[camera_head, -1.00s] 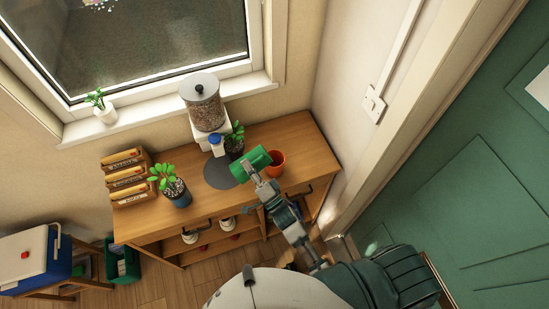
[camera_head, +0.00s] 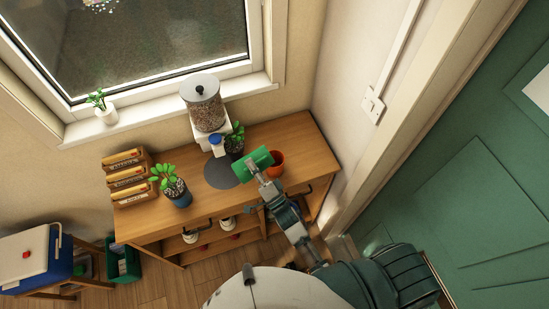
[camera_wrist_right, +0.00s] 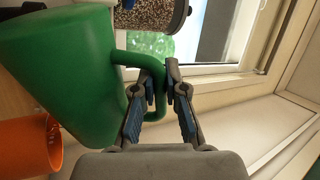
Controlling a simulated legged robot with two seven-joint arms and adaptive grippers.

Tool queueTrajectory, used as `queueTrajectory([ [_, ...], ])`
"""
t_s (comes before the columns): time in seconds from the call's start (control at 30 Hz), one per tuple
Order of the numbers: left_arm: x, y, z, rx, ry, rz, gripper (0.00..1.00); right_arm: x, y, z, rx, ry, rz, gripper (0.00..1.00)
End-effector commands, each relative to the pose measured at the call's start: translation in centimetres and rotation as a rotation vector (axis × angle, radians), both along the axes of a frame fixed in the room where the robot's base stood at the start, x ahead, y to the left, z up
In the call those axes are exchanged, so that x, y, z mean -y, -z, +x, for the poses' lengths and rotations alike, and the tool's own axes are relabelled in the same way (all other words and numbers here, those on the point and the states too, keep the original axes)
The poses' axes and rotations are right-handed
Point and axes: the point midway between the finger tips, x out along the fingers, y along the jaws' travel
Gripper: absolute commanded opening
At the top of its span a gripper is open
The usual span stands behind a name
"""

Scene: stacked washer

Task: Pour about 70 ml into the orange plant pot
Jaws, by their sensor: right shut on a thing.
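The orange plant pot (camera_head: 278,160) stands at the right part of the wooden table. It also shows at the lower left of the right wrist view (camera_wrist_right: 28,146), with its opening towards the green vessel. My right gripper (camera_head: 262,174) is shut on the handle of a green watering can (camera_head: 258,158); in the right wrist view the fingers (camera_wrist_right: 163,98) close around the handle of the can (camera_wrist_right: 70,65). The can is tilted and held just left of the orange pot. I cannot see any water flowing. My left gripper is not in view.
A dark round mat (camera_head: 220,173) lies left of the can. Beside it stand a grain dispenser (camera_head: 205,105), a dark potted plant (camera_head: 235,143) and a blue potted plant (camera_head: 178,190). Seed boxes (camera_head: 127,175) stand at the left end. The wall is close on the right.

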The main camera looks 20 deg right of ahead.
Motion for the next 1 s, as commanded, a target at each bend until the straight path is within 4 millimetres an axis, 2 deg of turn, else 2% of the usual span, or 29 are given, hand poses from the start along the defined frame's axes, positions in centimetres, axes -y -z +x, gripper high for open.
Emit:
queueTrajectory([
  [1.0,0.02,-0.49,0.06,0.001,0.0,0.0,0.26,0.6,-0.5,0.04,0.001,-0.003,0.043,0.0],
])
